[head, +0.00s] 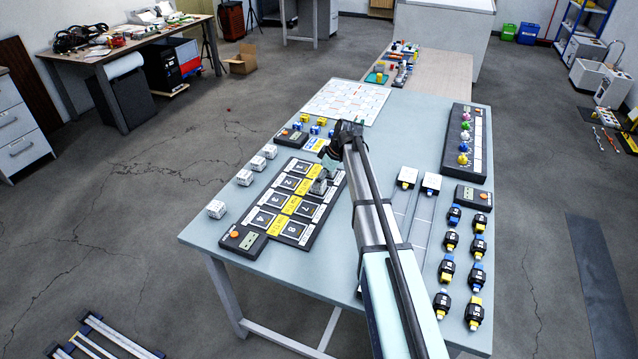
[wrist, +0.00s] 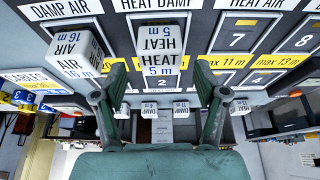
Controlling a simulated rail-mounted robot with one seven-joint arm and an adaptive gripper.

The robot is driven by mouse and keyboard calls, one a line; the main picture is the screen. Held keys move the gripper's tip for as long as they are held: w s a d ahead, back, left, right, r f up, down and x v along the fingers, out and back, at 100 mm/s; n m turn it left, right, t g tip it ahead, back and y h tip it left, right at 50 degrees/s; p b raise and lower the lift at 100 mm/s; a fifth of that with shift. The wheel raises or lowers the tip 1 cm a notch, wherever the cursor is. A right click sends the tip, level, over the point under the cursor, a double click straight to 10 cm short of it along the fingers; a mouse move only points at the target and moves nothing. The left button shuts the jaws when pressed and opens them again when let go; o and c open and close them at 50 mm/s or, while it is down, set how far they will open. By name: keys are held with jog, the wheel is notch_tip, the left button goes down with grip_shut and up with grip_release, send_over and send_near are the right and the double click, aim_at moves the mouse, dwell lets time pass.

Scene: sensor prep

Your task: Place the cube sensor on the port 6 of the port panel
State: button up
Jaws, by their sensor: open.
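The port panel (head: 262,214) is a dark board on the table with numbered square ports and yellow labels. In the wrist view, a white-grey cube sensor marked HEAT 5 m (wrist: 159,42) sits on the panel, in the row with port 7 (wrist: 238,38), on the spot just left of it. The number under it is hidden. In the head view a grey cube (head: 318,187) shows there, partly behind my gripper (head: 328,163). My gripper is open and empty; its fingers (wrist: 160,97) are spread on either side below the cube, apart from it. An AIR 16 m cube (wrist: 72,50) sits left.
Several white cubes stand along the table's left edge, such as the front one (head: 216,209). A small display box (head: 243,240) lies at the panel's near end. A whiteboard-like sheet (head: 347,101) lies at the back. Black sensors with yellow and blue ends (head: 447,267) stand right of my arm.

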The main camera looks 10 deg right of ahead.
jog(key=b+v, duration=0.1)
jog(key=v, duration=0.8)
